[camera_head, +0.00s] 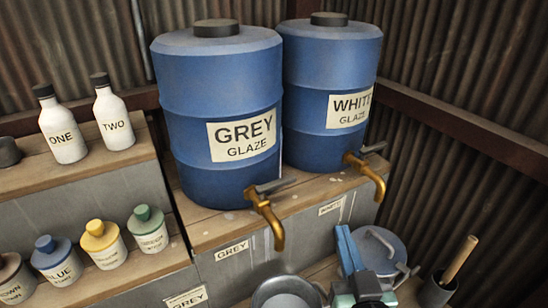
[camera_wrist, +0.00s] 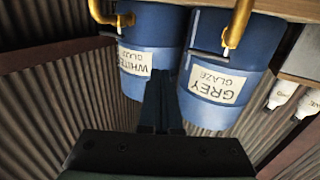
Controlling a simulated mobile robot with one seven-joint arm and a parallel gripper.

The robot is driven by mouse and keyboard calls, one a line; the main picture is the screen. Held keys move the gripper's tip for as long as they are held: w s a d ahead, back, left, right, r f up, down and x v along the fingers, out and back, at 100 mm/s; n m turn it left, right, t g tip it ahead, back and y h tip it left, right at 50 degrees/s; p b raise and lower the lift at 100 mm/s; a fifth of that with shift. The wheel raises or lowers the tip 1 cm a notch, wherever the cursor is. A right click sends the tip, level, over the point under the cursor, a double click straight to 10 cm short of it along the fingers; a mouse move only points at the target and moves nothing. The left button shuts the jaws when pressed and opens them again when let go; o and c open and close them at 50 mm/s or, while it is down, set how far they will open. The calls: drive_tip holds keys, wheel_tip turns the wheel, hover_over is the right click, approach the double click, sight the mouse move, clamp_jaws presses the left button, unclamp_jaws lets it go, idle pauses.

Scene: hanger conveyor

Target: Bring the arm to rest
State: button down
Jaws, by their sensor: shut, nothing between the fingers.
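My gripper (camera_head: 346,236) is at the bottom right of the head view, in front of the shelf with the two barrels. Its blue fingers are together and empty, pointing up. In the wrist view, which is upside down, the closed fingers (camera_wrist: 164,78) reach up the middle between the two barrels. They look clear of both, though the distance is hard to judge.
Two blue barrels, grey glaze (camera_head: 220,110) and white glaze (camera_head: 330,95), have brass taps (camera_head: 268,215) (camera_head: 368,175) jutting forward. Below are a metal bowl (camera_head: 285,292), a lidded blue pot (camera_head: 378,248) and a dark holder (camera_head: 436,292). Bottles (camera_head: 63,130) and jars (camera_head: 100,243) stand left.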

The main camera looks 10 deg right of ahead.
drive_tip(key=w+a+r+n+t+y, duration=0.15)
drive_tip(key=a+r, duration=0.25)
drive_tip(key=r, duration=0.4)
drive_tip(key=a+r+t, duration=0.2)
drive_tip(key=a+r, duration=0.2)
drive_tip(key=r, duration=0.5)
drive_tip(key=w+a+r+n+t+y, duration=0.15)
drive_tip(key=a+r, duration=0.25)
drive_tip(key=r, duration=0.4)
drive_tip(key=s+a+r+t, duration=0.2)
drive_tip(key=s+a+r, duration=0.1)
drive_tip(key=r, duration=0.5)
drive_tip(key=s+a+r+t, duration=0.2)
drive_tip(key=s+a+r, duration=0.2)
drive_tip(key=s+r, duration=0.2)
wheel_tip(320, 180, up, 3)
drive_tip(key=shift+s+a+f+m+t+p, duration=0.2)
drive_tip(key=shift+s+m+t+p, duration=0.1)
drive_tip(key=shift+m+t+p, duration=0.15)
